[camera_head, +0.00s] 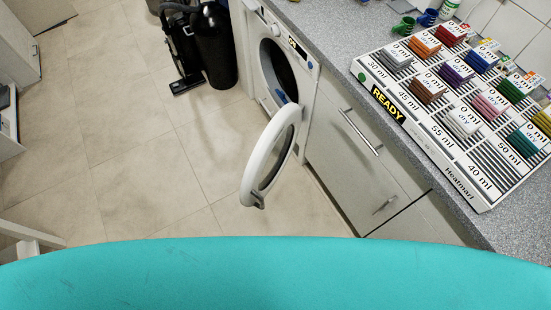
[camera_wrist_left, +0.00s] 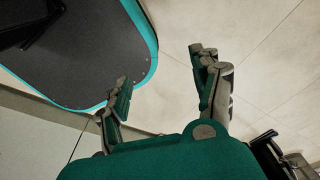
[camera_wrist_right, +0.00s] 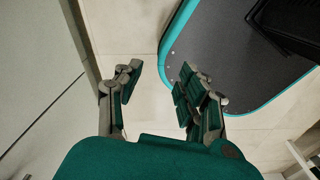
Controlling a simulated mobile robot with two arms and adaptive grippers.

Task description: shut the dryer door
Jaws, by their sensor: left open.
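The dryer (camera_head: 262,50) is a white front-loading machine under the grey counter. Its round dryer door (camera_head: 254,165) has a white rim and dark glass, and stands swung wide open towards me, with a small latch at its lower edge. The dark drum opening shows behind it. My left gripper (camera_wrist_left: 160,72) is open and empty, above the floor beside my own base. My right gripper (camera_wrist_right: 158,78) is open and empty, also beside my base. Neither gripper shows in the head view, and the door shows in neither wrist view.
A counter (camera_head: 340,32) carries a tilted white board (camera_head: 470,190) with several coloured blocks and a READY label. Drawer fronts (camera_head: 350,150) with bar handles stand right of the dryer. A black vacuum cleaner (camera_head: 185,50) and a black bin (camera_head: 215,50) stand left of it. Tiled floor (camera_head: 130,130) is clear.

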